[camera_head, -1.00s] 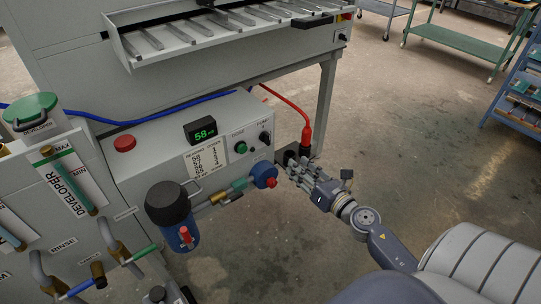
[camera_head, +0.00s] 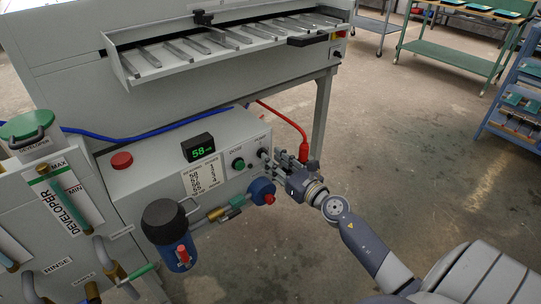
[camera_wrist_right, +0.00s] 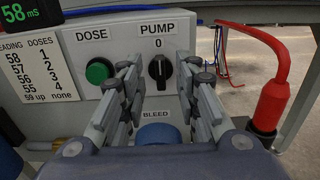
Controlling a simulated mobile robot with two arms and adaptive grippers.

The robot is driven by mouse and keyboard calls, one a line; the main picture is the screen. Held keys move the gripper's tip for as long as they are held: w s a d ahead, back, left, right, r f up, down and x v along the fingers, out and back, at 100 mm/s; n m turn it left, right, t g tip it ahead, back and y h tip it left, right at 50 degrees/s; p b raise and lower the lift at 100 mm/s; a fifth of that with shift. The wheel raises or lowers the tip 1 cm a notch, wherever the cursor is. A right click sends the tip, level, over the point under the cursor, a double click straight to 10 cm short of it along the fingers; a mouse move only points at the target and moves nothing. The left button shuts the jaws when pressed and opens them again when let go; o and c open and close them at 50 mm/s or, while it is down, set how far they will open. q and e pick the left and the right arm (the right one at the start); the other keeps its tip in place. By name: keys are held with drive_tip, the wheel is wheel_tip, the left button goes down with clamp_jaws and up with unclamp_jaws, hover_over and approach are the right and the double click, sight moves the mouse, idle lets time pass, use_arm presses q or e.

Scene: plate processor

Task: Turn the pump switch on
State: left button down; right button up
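The pump switch (camera_wrist_right: 160,70) is a black rotary knob under the label PUMP on the grey control panel. Its pointer stands upright at the 0 mark in the right wrist view. In the head view the pump switch (camera_head: 262,153) sits at the panel's right end. My right gripper (camera_head: 272,160) is close in front of it. In the right wrist view the right gripper (camera_wrist_right: 163,65) is open, with a finger on each side of the knob. I cannot tell whether they touch it. My left gripper is not in view.
A green DOSE button (camera_wrist_right: 98,70) is left of the switch. A blue valve with a red tip (camera_head: 263,191) is below. A red plug and cable (camera_wrist_right: 270,100) stand at the right. A display (camera_head: 198,147) reads 58.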

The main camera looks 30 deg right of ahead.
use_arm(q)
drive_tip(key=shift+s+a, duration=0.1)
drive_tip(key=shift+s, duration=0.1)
use_arm(e)
drive_tip(key=shift+w, duration=1.15)
clamp_jaws()
use_arm(q)
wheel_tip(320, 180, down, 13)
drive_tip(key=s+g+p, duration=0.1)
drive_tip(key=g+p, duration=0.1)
drive_tip(key=p, duration=0.4)
use_arm(e)
drive_tip(key=shift+d+f+m, duration=0.2)
drive_tip(key=shift+m, duration=2.85)
drive_tip(key=shift+d+f+m, duration=0.2)
drive_tip(key=shift+m, duration=2.8)
drive_tip(key=shift+d+f+m, duration=0.2)
drive_tip(key=shift+m, duration=2.85)
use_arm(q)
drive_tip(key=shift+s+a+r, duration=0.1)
